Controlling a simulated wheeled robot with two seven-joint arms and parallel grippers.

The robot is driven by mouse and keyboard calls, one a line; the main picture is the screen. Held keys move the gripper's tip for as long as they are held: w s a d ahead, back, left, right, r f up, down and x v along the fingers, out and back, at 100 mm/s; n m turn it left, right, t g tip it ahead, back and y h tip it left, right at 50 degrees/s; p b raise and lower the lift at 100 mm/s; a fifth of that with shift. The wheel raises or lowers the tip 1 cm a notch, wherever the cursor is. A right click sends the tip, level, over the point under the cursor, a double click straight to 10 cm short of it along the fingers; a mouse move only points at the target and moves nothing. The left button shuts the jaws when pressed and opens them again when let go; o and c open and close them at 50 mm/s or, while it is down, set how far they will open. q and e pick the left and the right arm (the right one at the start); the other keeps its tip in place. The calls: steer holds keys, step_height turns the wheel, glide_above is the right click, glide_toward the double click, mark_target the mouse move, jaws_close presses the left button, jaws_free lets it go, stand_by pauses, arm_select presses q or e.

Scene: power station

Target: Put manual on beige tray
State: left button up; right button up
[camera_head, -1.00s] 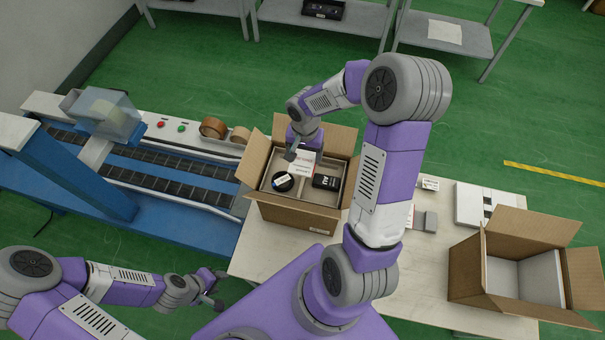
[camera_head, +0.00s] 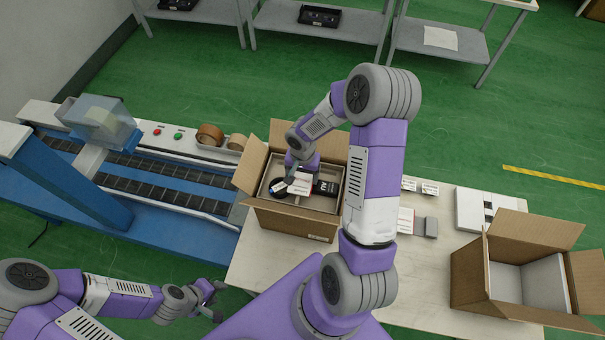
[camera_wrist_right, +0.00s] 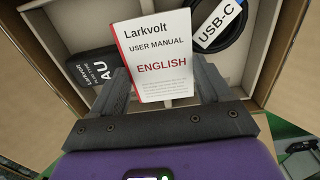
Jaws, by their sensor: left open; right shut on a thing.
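The white manual with a red edge (camera_wrist_right: 152,62), marked "Larkvolt USER MANUAL ENGLISH", is between the fingers of my right gripper (camera_wrist_right: 160,84). In the head view, the right gripper (camera_head: 291,181) reaches down into the open cardboard box, with the manual (camera_head: 302,184) over the tray. The beige tray (camera_wrist_right: 85,38) sits inside this box and has compartments. It holds a black AU adapter (camera_wrist_right: 92,68) and a black coiled USB-C cable (camera_wrist_right: 222,28). I cannot tell whether the manual touches the tray. My left gripper (camera_head: 212,298) is open and empty, left of the table.
The cardboard box (camera_head: 295,222) stands on the table (camera_head: 260,262) with its flaps open. A second open box (camera_head: 480,283) stands at the right. Small white boxes (camera_head: 420,186) and a white case (camera_head: 478,205) lie between. A blue conveyor (camera_head: 170,225) borders the left.

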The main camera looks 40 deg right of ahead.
mark_target(303, 179)
steer(key=o, duration=1)
steer(key=shift+f, duration=0.1)
steer(key=shift+r+p, duration=0.35)
steer(key=shift+r, duration=0.1)
step_height(303, 179, up, 11)
steer(key=shift+r+p, duration=0.2)
steer(key=shift+p, duration=0.75)
